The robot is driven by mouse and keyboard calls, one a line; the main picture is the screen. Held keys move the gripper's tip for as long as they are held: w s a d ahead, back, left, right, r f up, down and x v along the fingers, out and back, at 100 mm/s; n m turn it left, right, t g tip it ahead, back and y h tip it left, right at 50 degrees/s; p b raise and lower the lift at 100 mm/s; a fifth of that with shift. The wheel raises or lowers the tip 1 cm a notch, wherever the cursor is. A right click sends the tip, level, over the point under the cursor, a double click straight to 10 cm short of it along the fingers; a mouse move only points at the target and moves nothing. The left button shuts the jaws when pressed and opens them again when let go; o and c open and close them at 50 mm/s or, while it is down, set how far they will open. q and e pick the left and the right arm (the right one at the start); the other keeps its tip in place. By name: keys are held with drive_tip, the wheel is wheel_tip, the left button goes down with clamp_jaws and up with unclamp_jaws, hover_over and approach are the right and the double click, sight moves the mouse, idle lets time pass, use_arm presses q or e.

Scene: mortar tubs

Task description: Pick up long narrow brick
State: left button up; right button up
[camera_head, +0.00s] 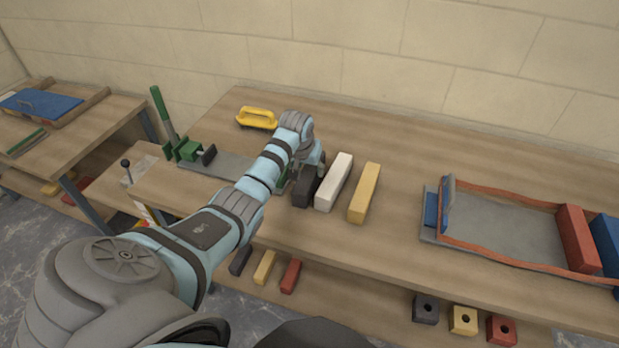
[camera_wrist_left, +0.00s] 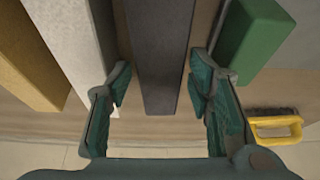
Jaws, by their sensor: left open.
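Several long narrow bricks stand in a row on the wooden bench: a dark grey brick (camera_head: 301,192), a white brick (camera_head: 334,182) and a yellow brick (camera_head: 364,193). My left gripper (camera_wrist_left: 160,88) is open. Its fingers are on either side of the dark grey brick (camera_wrist_left: 160,60), one toward the white brick (camera_wrist_left: 75,40), the other toward the green one. Gaps show between fingers and dark brick. My right gripper is not in view.
A yellow-handled float (camera_head: 257,118) lies at the back of the bench. A green lever tool (camera_head: 180,150) stands at left. A tray with an orange rim (camera_head: 490,190) lies at right. Smaller bricks sit on the shelf below. Bare bench lies between yellow brick and tray.

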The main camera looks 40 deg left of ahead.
use_arm(q)
drive_tip(key=x, duration=0.2)
drive_tip(key=shift+f+b, duration=0.4)
drive_tip(key=shift+r, duration=0.1)
clamp_jaws()
drive_tip(key=shift+w, duration=0.1)
drive_tip(key=shift+r, duration=0.15)
